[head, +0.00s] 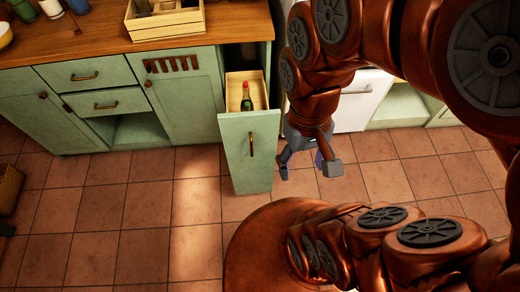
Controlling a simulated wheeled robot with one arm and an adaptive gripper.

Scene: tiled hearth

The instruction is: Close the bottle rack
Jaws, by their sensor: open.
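The bottle rack (250,150) is a narrow pull-out drawer with a pale green front and a brass vertical handle. It stands pulled out from the cabinet row, beyond the counter's front edge. A dark green bottle with a red part (246,98) is inside its wooden box. My gripper (302,168) is just right of the rack's front, low over the floor, with its fingers apart and nothing seen between them. I cannot tell whether a finger touches the rack's side. My arm hides part of the area right of the rack.
A wooden crate (165,22) stands on the wooden counter (100,40) above. Green cabinets (185,95) line the left side. A white appliance (360,100) stands to the right. A woven basket (8,190) is at the left edge. The tiled floor (120,215) before the rack is clear.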

